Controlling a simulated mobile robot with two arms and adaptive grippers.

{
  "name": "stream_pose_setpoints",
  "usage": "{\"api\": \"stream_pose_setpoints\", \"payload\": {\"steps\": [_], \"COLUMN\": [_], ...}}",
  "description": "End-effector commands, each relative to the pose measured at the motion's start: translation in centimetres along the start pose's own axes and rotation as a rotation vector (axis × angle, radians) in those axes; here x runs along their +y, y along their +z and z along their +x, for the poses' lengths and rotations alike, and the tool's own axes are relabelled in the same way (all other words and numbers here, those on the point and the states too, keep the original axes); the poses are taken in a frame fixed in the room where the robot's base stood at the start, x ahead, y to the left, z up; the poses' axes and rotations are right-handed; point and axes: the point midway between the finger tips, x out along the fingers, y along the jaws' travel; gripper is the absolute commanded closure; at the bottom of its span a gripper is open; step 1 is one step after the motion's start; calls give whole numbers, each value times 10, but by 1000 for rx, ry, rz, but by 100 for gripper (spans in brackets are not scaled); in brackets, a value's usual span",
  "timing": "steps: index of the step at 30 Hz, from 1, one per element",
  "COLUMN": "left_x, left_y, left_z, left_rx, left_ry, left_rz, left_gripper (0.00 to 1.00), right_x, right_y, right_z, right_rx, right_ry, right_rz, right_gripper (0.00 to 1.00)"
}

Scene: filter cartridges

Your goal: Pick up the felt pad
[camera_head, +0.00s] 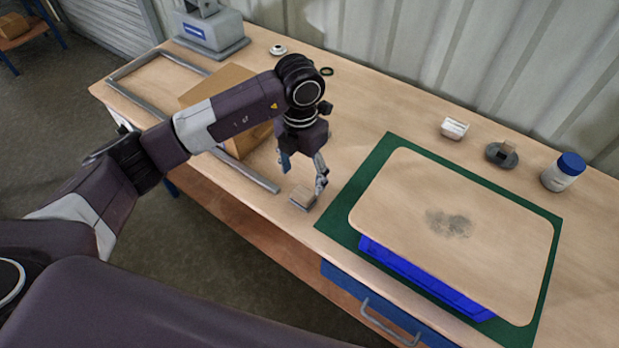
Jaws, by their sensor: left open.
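My left gripper (303,180) points down over the near part of the workbench, with its two fingers apart. A small tan pad-like piece (302,194) with a grey edge lies just below the fingertips, near the bench's front edge. It looks like the felt pad, but it is too small to be certain. The right-hand finger hides part of it or comes close to it; I cannot tell whether they touch. The jaws hold nothing that I can see. My right gripper is not in view.
A tan board (390,200) with a dark smudge lies over a blue bin (420,278) on a green mat (376,157). A cardboard box (215,85) and grey rails (245,172) are left. A white tub (455,128), dark round piece (511,159) and blue-capped jar (561,176) stand behind.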

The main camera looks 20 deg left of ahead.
Motion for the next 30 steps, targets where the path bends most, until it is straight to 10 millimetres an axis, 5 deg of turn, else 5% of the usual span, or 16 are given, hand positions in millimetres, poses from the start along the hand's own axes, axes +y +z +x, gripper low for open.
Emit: {"api": "stream_pose_setpoints", "payload": {"steps": [5, 14, 19, 27, 30], "left_x": [1, -2, -1, -1, -1], "left_y": [-2, -2, -1, -1, -1], "left_z": [15, 52, 74, 78, 78], "left_rx": [8, 9, 5, 3, 3], "left_ry": [5, 3, 3, 4, 4], "left_rz": [-2, -2, -1, 0, 0], "left_gripper": [36, 36, 36, 36, 47], "right_x": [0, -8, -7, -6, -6], "right_y": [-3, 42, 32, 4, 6], "right_z": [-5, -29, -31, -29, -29], "right_rx": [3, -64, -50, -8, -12], "right_ry": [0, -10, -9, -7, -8], "right_rz": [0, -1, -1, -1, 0], "right_gripper": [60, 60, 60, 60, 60]}}
